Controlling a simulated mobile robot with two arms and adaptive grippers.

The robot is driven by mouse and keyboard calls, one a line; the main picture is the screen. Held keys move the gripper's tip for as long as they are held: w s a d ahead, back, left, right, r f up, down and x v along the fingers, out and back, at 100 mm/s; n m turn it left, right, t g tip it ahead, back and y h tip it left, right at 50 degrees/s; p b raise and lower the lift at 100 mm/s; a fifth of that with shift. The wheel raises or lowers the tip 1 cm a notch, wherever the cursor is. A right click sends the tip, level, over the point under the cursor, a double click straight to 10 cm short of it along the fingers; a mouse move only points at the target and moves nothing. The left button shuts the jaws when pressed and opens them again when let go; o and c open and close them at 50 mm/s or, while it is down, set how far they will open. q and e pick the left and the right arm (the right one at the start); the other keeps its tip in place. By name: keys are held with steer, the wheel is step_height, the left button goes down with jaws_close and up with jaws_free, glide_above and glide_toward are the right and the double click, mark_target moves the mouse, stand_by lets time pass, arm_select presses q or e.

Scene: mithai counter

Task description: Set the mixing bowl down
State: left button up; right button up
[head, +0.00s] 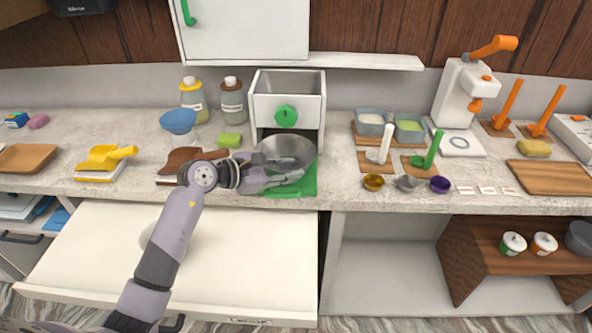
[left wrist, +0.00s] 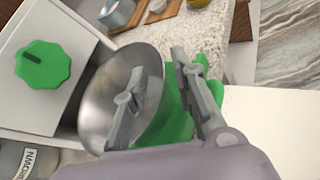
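The mixing bowl (head: 290,146) is a shiny metal bowl over the green mat (head: 304,184), in front of the white box with the green knob. It fills the middle of the left wrist view (left wrist: 95,100). My left gripper (head: 284,180) is at the bowl's near side. In the left wrist view my left gripper (left wrist: 160,75) has its fingers spread, one inside the bowl and one outside, with the rim between them. Green shows between the rim and the outer finger. The bowl's underside is hidden. My right gripper is not in view.
The white box with a green knob (head: 263,115) stands right behind the bowl. Grey tubs (head: 370,121) and small cups (head: 406,183) are to the right. A pale open drawer (head: 100,250) juts out below the counter.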

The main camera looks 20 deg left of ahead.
arm_select(q)
steer(key=b+v, duration=0.2)
steer(key=v, duration=0.7)
stand_by(0.9)
